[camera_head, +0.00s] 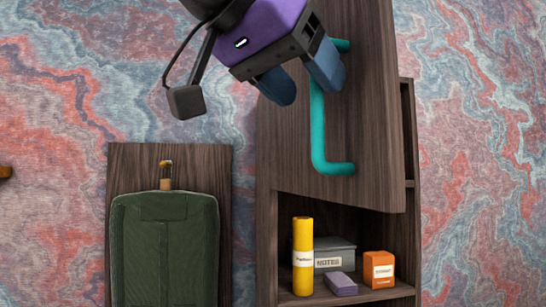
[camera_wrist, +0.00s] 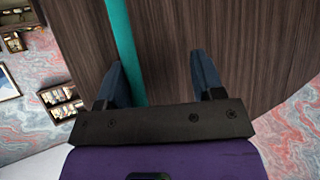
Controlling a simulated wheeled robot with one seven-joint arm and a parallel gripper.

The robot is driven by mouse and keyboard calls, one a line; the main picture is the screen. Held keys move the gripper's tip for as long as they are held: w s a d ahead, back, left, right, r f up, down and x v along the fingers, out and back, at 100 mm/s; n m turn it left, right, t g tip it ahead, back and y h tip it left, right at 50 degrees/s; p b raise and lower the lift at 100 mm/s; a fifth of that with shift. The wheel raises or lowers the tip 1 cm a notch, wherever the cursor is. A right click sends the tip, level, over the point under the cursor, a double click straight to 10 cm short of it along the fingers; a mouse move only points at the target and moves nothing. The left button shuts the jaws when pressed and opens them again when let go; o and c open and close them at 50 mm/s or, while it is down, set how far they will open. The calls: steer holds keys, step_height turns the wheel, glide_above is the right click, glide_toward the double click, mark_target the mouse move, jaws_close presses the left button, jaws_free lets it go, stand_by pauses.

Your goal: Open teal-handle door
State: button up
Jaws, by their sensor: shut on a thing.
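The teal handle (camera_head: 319,125) is an upright bar with bent ends on a dark wood door (camera_head: 370,110) in the head view. The door stands ajar, with its right edge out from the cabinet (camera_head: 409,240). My gripper (camera_head: 306,86) is at the upper part of the handle, shut on it, with blue-grey fingers on either side. In the wrist view the handle (camera_wrist: 122,45) runs down between the fingers, close by the left finger, with a wide gap to the right one. The handle's upper part is partly hidden by my gripper in the head view.
The open shelf below the door holds a yellow tube (camera_head: 302,250), a grey notes box (camera_head: 335,252), a purple block (camera_head: 341,284) and an orange box (camera_head: 378,269). A green bag (camera_head: 164,250) hangs on a wood panel at left. The marbled wall between is bare.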

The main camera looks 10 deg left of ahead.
steer(key=v, duration=0.8)
steer(key=shift+s+a+r, duration=0.1)
steer(key=shift+s+a, duration=0.2)
steer(key=shift+c, duration=0.3)
steer(key=shift+s+a+r, duration=0.2)
steer(key=shift+s+r, duration=0.05)
steer(key=shift+r, duration=0.2)
steer(key=shift+d, duration=0.1)
